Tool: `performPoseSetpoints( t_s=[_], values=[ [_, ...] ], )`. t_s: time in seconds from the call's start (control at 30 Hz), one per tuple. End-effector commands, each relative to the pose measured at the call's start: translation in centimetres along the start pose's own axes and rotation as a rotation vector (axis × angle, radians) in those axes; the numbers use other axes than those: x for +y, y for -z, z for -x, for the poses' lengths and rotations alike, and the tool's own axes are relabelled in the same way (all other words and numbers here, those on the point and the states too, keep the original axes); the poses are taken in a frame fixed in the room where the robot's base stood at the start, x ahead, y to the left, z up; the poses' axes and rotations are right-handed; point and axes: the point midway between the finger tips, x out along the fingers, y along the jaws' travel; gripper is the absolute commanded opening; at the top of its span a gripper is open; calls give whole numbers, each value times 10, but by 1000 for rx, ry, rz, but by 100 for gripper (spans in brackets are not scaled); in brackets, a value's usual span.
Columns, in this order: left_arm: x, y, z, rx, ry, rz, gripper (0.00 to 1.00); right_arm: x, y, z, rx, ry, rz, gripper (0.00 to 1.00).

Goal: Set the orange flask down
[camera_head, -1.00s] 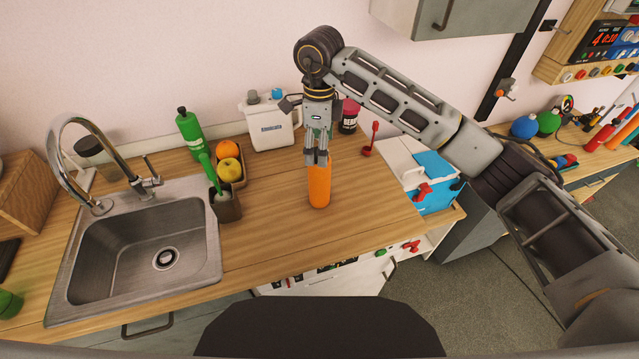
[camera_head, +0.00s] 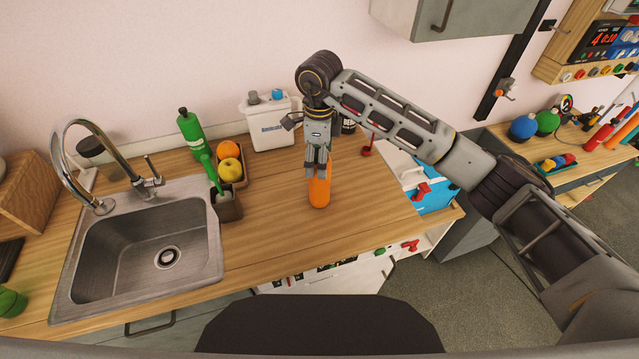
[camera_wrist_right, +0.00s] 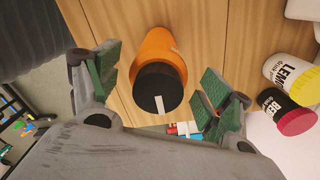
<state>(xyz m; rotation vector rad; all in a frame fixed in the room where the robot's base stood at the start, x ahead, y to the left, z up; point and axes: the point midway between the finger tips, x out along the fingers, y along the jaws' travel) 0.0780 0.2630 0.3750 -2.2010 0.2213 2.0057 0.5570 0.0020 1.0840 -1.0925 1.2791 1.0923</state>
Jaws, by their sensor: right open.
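The orange flask (camera_head: 319,192) stands upright on the wooden counter (camera_head: 275,235), to the right of the sink. My right gripper (camera_head: 318,172) is over the flask's upper part, pointing down, and hides its top in the head view. In the right wrist view the orange flask (camera_wrist_right: 158,62) shows its black cap, between the two green-padded fingers of my right gripper (camera_wrist_right: 160,85). The fingers are spread, with a gap on each side of the cap. My left gripper is in neither view.
A dark holder (camera_head: 228,207) with a green-handled brush and a fruit box (camera_head: 236,178) stand left of the flask. A white container (camera_head: 268,122) is behind. Counter in front is clear.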

Motion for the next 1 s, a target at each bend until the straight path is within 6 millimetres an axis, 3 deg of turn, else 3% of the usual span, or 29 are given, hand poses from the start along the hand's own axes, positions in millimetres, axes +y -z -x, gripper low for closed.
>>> performPoseSetpoints(
  t_s=[0.4,0.9,1.0],
  values=[
    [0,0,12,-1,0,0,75,2,0,-31,0,-2,1,80],
    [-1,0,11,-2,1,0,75,2,0,-33,0,-1,1,80],
    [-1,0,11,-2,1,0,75,2,0,-33,0,0,1,68]
  ],
)
